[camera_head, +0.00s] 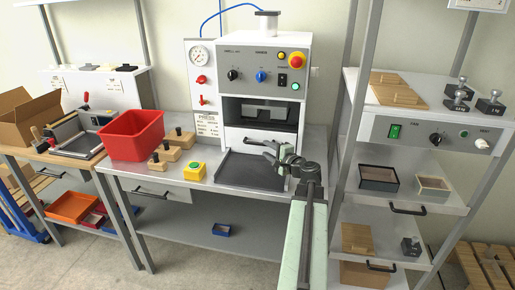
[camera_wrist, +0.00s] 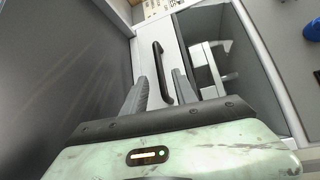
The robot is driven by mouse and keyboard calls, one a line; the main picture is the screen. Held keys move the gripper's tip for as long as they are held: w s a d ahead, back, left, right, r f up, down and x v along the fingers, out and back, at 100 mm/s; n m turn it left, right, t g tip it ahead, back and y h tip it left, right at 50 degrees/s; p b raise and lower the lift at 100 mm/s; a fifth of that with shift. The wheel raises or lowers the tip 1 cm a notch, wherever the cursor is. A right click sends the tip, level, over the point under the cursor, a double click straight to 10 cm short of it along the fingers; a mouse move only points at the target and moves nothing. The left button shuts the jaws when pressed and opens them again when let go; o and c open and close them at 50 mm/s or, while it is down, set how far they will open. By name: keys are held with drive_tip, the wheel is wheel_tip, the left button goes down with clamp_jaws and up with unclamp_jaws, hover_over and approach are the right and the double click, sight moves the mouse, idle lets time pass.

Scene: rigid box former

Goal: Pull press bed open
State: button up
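The press (camera_head: 263,75) is a white machine on the middle bench with a dark chamber. Its bed front is a white panel at the foot of the chamber, closed up against the machine; the panel also shows in the wrist view (camera_wrist: 183,22). A black bar handle (camera_wrist: 161,72) is fixed to that panel. My gripper (camera_head: 268,150) is in front of the panel, over the dark plate. In the wrist view my gripper (camera_wrist: 160,84) is open, with one finger on each side of the handle. I cannot tell whether either finger touches it.
A dark flat plate (camera_head: 240,172) lies before the press. A shelf rack (camera_head: 420,125) stands close on the right.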

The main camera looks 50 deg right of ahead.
sight(257, 144)
drive_tip(key=b+x, duration=0.1)
drive_tip(key=x, duration=0.7)
drive_tip(key=shift+a, duration=0.1)
clamp_jaws()
idle(1.0)
